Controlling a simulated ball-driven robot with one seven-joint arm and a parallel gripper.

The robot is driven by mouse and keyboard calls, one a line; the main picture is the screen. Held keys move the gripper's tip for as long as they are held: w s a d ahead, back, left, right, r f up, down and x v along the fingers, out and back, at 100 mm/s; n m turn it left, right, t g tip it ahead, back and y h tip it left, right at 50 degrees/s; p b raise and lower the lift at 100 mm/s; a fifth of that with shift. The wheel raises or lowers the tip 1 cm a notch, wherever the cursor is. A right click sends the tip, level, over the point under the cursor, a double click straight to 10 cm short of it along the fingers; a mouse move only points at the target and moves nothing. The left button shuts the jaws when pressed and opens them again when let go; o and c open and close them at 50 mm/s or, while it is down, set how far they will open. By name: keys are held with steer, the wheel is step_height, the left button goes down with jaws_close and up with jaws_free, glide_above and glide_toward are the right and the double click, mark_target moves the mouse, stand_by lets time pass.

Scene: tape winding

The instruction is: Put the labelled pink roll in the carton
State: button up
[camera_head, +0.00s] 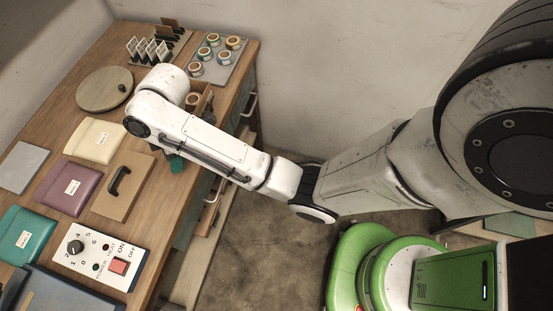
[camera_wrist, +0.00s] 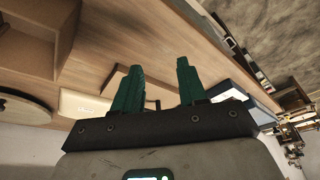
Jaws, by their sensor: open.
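Several tape rolls stand on a grey board (camera_head: 238,46) at the far end of the bench. A pale, pinkish roll (camera_head: 195,69) is at its near left corner; whether it has a label is too small to tell. Another roll (camera_head: 193,99) is beside a brown open box (camera_head: 206,103), partly behind my arm; I cannot tell whether it is inside. A brown box (camera_wrist: 30,38) shows at upper left in the wrist view, perhaps the carton. My gripper (camera_wrist: 159,80) is open with nothing between its green fingers; the head view shows little of it (camera_head: 176,163), near the bench's front edge.
A round board (camera_head: 104,90) and a card rack (camera_head: 150,50) stand at the back. Cream (camera_head: 95,140), purple (camera_head: 70,187) and teal (camera_head: 26,236) pouches, a handled wooden block (camera_head: 125,185) and a switch panel (camera_head: 103,252) fill the near bench.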

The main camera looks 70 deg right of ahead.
steer(key=s+a+f+m, duration=0.1)
steer(key=s+f+m, duration=0.2)
steer(key=s, duration=0.3)
steer(key=s+a+f+m, duration=0.1)
steer(key=s+f+m, duration=0.15)
steer(key=s, duration=0.45)
steer(key=s+d+m+h, duration=0.3)
steer(key=s+d+m, duration=0.2)
steer(key=s, duration=0.7)
steer(key=shift+s+d+r+g, duration=0.15)
steer(key=shift+s+d+g, duration=0.1)
steer(key=shift+g, duration=0.15)
